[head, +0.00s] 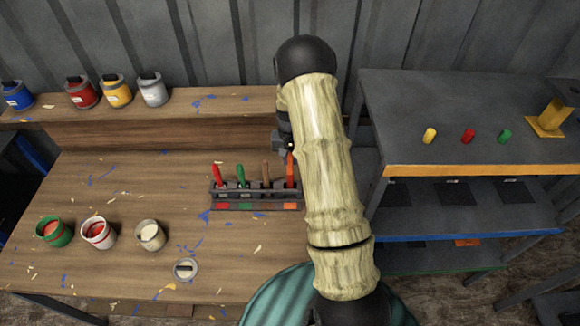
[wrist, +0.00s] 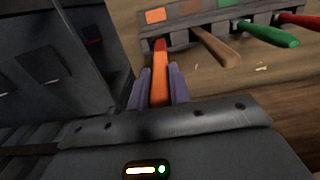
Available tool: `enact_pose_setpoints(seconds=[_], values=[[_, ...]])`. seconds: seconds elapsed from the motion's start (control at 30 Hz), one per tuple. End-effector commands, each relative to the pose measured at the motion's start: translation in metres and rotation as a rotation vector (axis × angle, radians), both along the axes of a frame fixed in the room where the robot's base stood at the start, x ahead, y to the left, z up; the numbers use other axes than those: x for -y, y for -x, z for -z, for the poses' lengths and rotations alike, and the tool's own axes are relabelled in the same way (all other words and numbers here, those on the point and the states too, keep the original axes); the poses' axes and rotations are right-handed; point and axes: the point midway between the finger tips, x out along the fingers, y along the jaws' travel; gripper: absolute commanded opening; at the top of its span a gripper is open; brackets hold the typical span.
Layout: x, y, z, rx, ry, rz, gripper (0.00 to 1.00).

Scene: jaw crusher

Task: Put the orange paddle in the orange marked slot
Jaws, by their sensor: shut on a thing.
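The orange paddle (wrist: 160,82) is upright between the two fingers of my gripper (wrist: 158,88), which is shut on it in the wrist view. In the head view, the paddle (head: 291,168) stands at the right end of the dark rack (head: 255,195), with my gripper (head: 288,148) at its top. The orange mark (wrist: 156,15) of the slot is directly beyond the paddle's lower end in the wrist view. It also shows on the rack's front in the head view (head: 290,206). Whether the lower end is inside the slot or just above it, I cannot tell.
Red (head: 215,172), green (head: 241,174) and brown (head: 266,170) paddles stand in the rack's other slots. Three open paint cans, including a green one (head: 54,232), stand at left on the workbench (head: 110,180). A grey shelf unit (head: 450,110) stands close at right.

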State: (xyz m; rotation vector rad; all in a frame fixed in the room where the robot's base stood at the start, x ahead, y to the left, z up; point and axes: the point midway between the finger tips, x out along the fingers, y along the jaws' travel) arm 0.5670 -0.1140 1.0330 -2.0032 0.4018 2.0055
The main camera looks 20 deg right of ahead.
Motion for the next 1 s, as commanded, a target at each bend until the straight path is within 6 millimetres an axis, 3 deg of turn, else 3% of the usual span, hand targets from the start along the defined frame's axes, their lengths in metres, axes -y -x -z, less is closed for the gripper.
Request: enact_pose_setpoints(seconds=[0.37, 0.7, 1.0], values=[[0.000, 0.000, 0.004, 0.000, 0.000, 0.001, 0.00], [0.000, 0.000, 0.041, -0.001, 0.000, 0.001, 0.00], [0.000, 0.000, 0.045, 0.001, -0.001, 0.001, 0.00]])
